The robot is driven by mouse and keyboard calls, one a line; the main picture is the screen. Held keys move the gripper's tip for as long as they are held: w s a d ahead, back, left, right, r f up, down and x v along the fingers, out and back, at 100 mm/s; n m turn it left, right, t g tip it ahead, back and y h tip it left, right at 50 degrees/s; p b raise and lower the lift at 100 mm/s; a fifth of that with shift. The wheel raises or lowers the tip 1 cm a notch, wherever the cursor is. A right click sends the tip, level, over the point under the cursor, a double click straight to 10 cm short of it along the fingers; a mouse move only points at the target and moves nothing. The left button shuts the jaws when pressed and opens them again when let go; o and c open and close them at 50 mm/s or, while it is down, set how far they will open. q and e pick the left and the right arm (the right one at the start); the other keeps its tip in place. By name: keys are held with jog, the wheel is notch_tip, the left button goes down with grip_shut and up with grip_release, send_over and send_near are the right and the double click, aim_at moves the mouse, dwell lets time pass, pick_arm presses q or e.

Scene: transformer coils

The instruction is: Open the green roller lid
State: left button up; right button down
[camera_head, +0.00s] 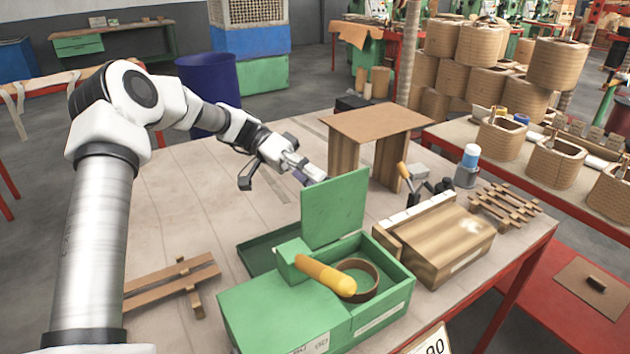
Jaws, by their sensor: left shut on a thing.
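The green box (300,325) stands at the front middle of the table. Its green lid (336,208) is raised and stands close to upright at the back of the box. The exact contact is partly hidden behind the lid. My right gripper is not in view.
A wooden box (445,240) stands close to the right of the green box. A brown stand (376,124) is behind the lid. Wooden slats (172,283) lie at the left, more (505,205) at the right. The table's left middle is clear.

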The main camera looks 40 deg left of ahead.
pick_arm(q)
jog(key=v, duration=1.2)
